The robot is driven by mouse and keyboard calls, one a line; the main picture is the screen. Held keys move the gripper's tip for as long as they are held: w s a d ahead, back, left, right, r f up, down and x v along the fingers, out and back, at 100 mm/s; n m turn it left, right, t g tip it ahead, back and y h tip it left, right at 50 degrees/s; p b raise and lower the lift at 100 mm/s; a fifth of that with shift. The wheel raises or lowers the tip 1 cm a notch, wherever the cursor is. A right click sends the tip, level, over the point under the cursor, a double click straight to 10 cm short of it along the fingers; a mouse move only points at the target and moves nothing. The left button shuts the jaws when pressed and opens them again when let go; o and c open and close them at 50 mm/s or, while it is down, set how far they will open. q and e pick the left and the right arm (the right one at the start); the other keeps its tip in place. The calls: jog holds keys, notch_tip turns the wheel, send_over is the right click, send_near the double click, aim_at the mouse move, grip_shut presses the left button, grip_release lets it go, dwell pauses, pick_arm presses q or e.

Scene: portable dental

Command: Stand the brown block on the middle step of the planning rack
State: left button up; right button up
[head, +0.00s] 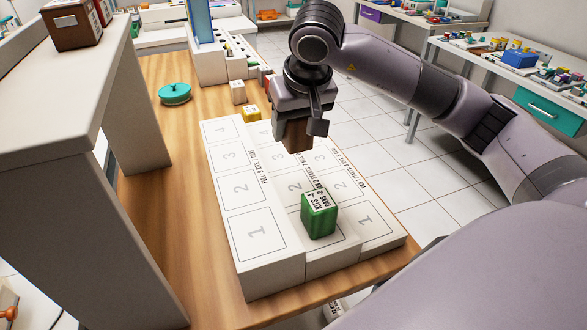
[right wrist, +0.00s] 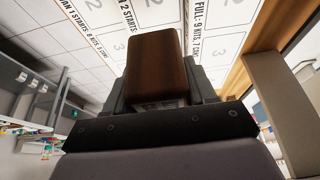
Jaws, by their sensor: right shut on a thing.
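The planning rack (head: 262,262) is a white stepped board on the wooden table, with numbered squares on its steps. My right gripper (head: 300,122) is shut on the brown block (head: 297,138) and holds it above the far part of the rack. In the right wrist view the brown block (right wrist: 155,62) sits between the fingers, with the numbered steps behind it. A green block (head: 319,216) with a printed top stands on the middle step at square 1. A yellow block (head: 251,114) is at the rack's far end. My left gripper is out of view.
A grey raised shelf (head: 60,120) stands along the left and carries a dark brown box (head: 72,24). Open floor is to the right.

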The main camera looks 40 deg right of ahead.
aim_at(302, 147)
notch_tip(302, 147, down, 11)
jog(key=shift+r, duration=0.2)
dwell(0.3)
jog(key=shift+f, duration=0.2)
jog(key=o, duration=0.8)
jog(key=shift+r, duration=0.1)
jog(key=v, duration=1.2)
